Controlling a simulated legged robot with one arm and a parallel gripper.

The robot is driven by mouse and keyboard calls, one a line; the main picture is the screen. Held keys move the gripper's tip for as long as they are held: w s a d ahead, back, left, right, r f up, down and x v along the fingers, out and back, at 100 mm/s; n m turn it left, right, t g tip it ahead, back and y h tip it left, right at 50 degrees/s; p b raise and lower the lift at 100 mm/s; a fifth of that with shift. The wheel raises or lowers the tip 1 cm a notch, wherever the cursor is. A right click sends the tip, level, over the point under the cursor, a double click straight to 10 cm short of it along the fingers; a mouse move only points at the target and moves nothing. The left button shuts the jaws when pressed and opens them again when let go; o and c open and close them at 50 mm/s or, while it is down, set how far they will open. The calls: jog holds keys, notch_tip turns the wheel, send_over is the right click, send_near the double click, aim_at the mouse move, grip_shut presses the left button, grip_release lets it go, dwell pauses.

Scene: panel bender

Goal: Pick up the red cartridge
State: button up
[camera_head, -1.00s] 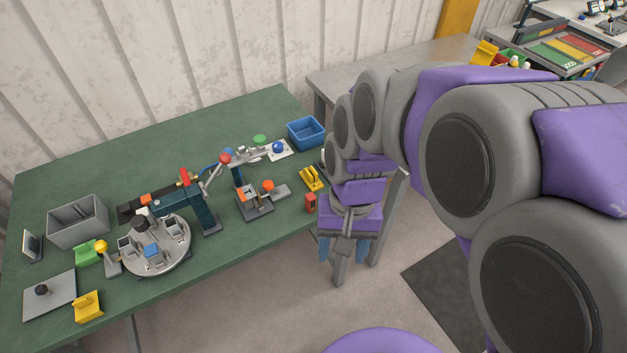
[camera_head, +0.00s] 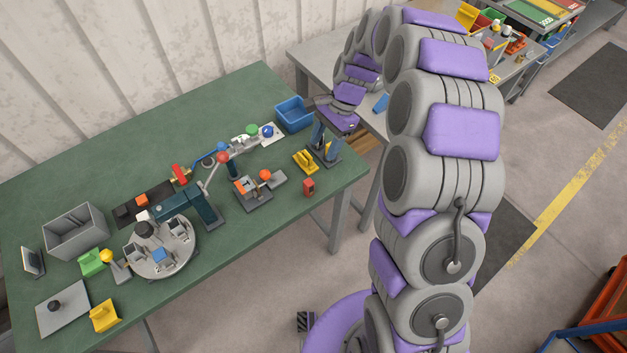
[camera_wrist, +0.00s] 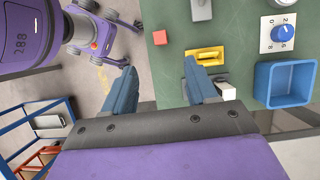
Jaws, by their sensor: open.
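The red cartridge (camera_head: 309,187) stands on the green table near its right front edge. In the wrist view it is a small red block (camera_wrist: 159,37), apart from my fingers and in line with the gap between them. My gripper (camera_head: 326,144) is at the right end of the table, farther back than the cartridge. Its blue fingers are spread, and the wrist view shows the gap (camera_wrist: 161,80) empty.
A yellow holder (camera_head: 305,161) stands just behind the cartridge, close to my gripper. A blue bin (camera_head: 294,114) and a dial card (camera_head: 270,133) are farther back. A grey fixture with an orange knob (camera_head: 253,192) is left of the cartridge. Open floor lies beyond the table edge.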

jog(key=b, duration=0.3)
send_near(305, 193)
jog(key=shift+s+a+f, duration=0.3)
jog(key=shift+a+f, duration=0.2)
jog(key=shift+f, duration=0.3)
jog(key=shift+s+d+f, duration=0.1)
jog(key=shift+f, duration=0.55)
jog(key=b+x, duration=0.1)
jog(key=x, duration=0.2)
jog(key=shift+d+f, duration=0.1)
jog(key=shift+f, duration=0.2)
jog(key=shift+a+f, duration=0.2)
jog(key=shift+f, duration=0.05)
jog(key=shift+c, duration=0.4)
jog(key=c, duration=0.9)
